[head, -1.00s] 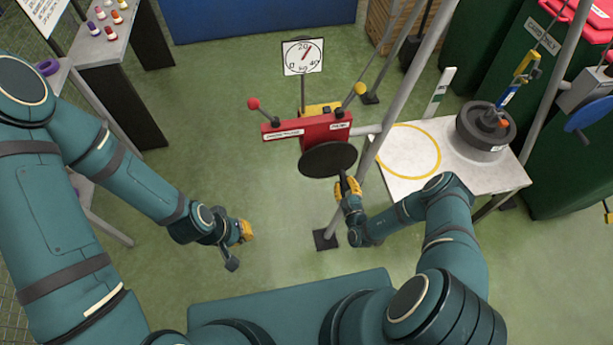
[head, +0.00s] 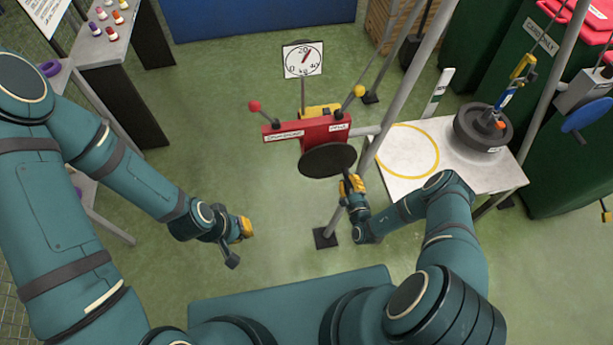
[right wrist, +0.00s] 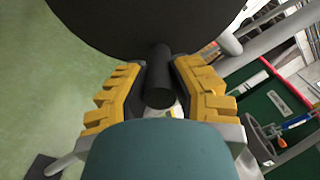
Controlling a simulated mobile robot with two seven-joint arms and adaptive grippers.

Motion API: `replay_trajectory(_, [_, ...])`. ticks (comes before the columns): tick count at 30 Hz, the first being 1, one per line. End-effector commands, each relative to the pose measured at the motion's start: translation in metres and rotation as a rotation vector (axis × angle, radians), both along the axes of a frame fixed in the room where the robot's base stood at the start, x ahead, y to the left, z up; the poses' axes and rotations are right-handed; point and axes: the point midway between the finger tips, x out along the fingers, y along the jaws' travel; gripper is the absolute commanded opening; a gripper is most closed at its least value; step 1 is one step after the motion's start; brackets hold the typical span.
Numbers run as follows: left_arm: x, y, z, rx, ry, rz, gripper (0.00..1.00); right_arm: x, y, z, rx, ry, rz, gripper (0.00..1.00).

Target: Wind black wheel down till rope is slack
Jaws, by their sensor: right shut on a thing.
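The black wheel (head: 327,160) is on the front of the red winch box (head: 307,131). My right gripper (head: 351,183) is at the wheel's lower right edge, shut on its black handle (right wrist: 159,78), which stands between the yellow fingers in the right wrist view (right wrist: 160,90). The rope (head: 543,40) runs up from a yellow hook (head: 523,67) and looks straight. Below the hook is a dark weight stack (head: 470,133) over the white table; I cannot tell whether it rests there. My left gripper (head: 243,229) is away from the wheel, its finger state unclear.
A dial (head: 303,59) stands behind the winch. Red and yellow knobbed levers (head: 254,104) rise from the winch. A grey post (head: 402,98) stands right of the wheel. The white table (head: 405,184) has a yellow ring.

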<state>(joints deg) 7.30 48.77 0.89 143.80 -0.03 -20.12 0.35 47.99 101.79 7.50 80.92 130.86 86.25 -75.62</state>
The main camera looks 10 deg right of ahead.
Motion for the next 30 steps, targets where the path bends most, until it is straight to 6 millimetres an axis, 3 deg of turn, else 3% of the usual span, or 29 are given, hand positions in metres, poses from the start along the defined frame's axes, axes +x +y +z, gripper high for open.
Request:
replay_trajectory(9, [0.0,0.0,0.014,0.0,0.0,0.0,0.0,0.003,-0.009,0.014,-0.125,-0.012,-0.005,0.0])
replay_trajectory(30, [0.0,0.0,0.023,0.0,0.0,0.0,0.0,0.003,-0.013,0.021,-0.22,-0.01,-0.004,0.0])
